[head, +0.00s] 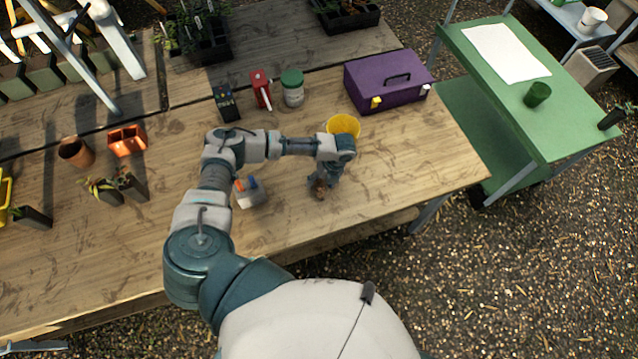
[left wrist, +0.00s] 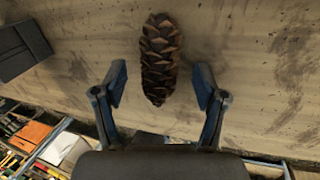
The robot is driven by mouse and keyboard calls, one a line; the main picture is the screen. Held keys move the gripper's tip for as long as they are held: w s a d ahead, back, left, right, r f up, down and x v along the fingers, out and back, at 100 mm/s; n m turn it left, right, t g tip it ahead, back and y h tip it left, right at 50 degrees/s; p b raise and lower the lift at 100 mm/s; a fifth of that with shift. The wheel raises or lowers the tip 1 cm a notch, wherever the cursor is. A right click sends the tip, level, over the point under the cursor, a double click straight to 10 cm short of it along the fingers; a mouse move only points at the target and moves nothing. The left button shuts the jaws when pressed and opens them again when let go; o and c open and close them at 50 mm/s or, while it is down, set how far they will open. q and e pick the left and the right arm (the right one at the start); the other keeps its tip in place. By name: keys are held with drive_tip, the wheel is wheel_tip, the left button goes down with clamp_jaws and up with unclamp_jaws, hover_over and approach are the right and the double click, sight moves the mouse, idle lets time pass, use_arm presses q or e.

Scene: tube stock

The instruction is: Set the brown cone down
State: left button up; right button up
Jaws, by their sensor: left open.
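The brown cone (left wrist: 160,58), a scaly pine cone, shows whole in the left wrist view, its long axis pointing between my fingers. It appears to lie on the wooden bench (left wrist: 245,50). In the head view a small part of the cone (head: 319,189) shows at my left gripper (head: 323,186), near the bench's front edge. In the left wrist view my left gripper (left wrist: 161,86) is open, with one finger on either side of the cone's near end and a gap at each side. My right gripper is not in view.
A yellow pot (head: 343,126) stands behind my left gripper. A small container with orange and blue items (head: 249,192) is to its left. A purple toolbox (head: 387,82), a lidded jar (head: 292,88) and a red tool (head: 261,88) stand farther back. Bench to the right is clear.

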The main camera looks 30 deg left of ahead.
use_arm(q)
drive_tip(key=shift+a+f, duration=0.1)
drive_tip(key=shift+f, duration=0.25)
drive_tip(key=shift+s, duration=0.1)
clamp_jaws()
drive_tip(key=shift+r, duration=0.1)
